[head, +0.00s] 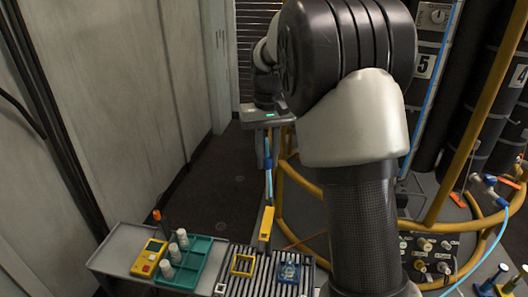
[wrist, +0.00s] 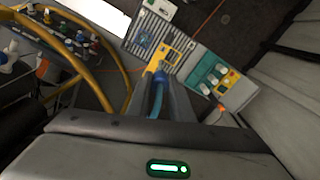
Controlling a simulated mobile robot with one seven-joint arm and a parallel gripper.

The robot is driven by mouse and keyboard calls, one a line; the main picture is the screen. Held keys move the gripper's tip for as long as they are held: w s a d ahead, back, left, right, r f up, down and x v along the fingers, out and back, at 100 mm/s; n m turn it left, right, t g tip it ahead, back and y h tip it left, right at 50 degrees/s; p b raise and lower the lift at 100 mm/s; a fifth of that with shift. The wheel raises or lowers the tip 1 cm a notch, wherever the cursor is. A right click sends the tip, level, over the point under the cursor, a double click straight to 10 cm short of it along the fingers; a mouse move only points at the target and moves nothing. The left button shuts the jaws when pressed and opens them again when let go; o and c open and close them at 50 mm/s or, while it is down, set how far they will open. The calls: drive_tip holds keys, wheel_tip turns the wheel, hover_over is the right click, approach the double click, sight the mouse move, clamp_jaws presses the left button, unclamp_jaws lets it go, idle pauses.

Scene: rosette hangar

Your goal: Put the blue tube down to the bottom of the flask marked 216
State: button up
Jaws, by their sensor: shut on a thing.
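My gripper (head: 267,160) hangs point-down above the bench and is shut on the blue tube. The blue tube (head: 270,186) hangs below the fingers in the head view. In the wrist view the tube (wrist: 157,95) lies between the fingers, with a darker blue end piece towards the yellow holder. From the wrist, that end overlaps the holder; I cannot tell whether they touch. No mark 216 is legible in either view, so I cannot tell which thing is the marked flask.
A teal rack (head: 204,254) with white-capped vials and a yellow meter (head: 148,258) stand on a grey tray. A slatted bench section bears a yellow upright holder (head: 266,224) and a blue fixture (head: 289,272). Yellow rails (head: 450,190) and large dark cylinders stand at right. A wall bounds the left.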

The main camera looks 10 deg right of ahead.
drive_tip(key=d+f+b, duration=0.3)
drive_tip(key=f+b, duration=0.1)
drive_tip(key=f, duration=0.6)
drive_tip(key=d+f+b, duration=0.3)
drive_tip(key=f+b, duration=0.2)
drive_tip(key=f, duration=0.6)
drive_tip(key=d+f+b, duration=0.3)
drive_tip(key=f+b, duration=0.1)
drive_tip(key=f, duration=0.6)
drive_tip(key=shift+f, duration=0.2)
drive_tip(key=shift+s+d+f+b, duration=0.1)
drive_tip(key=shift+f+b, duration=0.05)
drive_tip(key=shift+b, duration=0.15)
drive_tip(key=shift+f, duration=0.2)
drive_tip(key=shift+f+b, duration=0.7)
drive_tip(key=shift+f, duration=0.3)
drive_tip(key=shift+f+b, duration=1.15)
drive_tip(key=shift+f, duration=0.95)
